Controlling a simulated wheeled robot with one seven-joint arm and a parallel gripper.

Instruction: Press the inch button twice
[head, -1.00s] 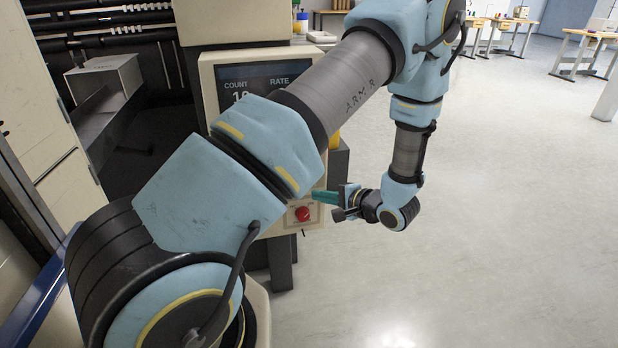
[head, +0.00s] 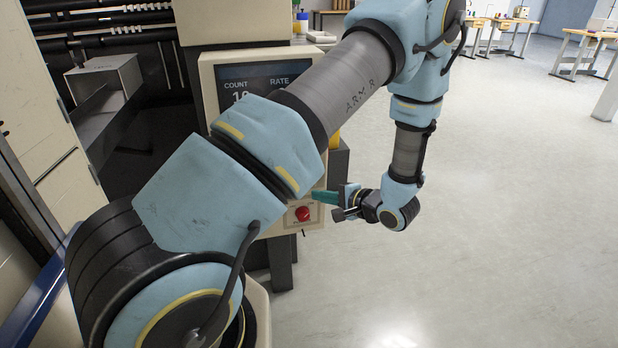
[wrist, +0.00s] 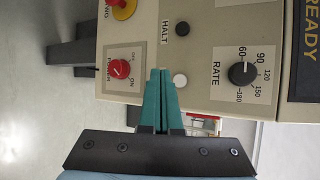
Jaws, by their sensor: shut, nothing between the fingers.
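My gripper (wrist: 160,74) has teal fingers that are shut together and empty. In the wrist view its tips are in front of the control panel (wrist: 205,55), just beside a small round white button (wrist: 180,80). No "inch" label is readable; the fingers hide the panel beside that button, so I cannot confirm it is the inch button. I cannot tell whether the tips touch the panel. In the head view my gripper (head: 326,197) is at the panel's right edge, and my own arm covers much of the panel.
The panel also has a black HALT button (wrist: 183,28), a RATE dial (wrist: 243,73), a red POWER knob (wrist: 120,69) and a red knob on yellow (wrist: 122,8). A screen (head: 262,80) shows COUNT and RATE. Open floor lies to the right.

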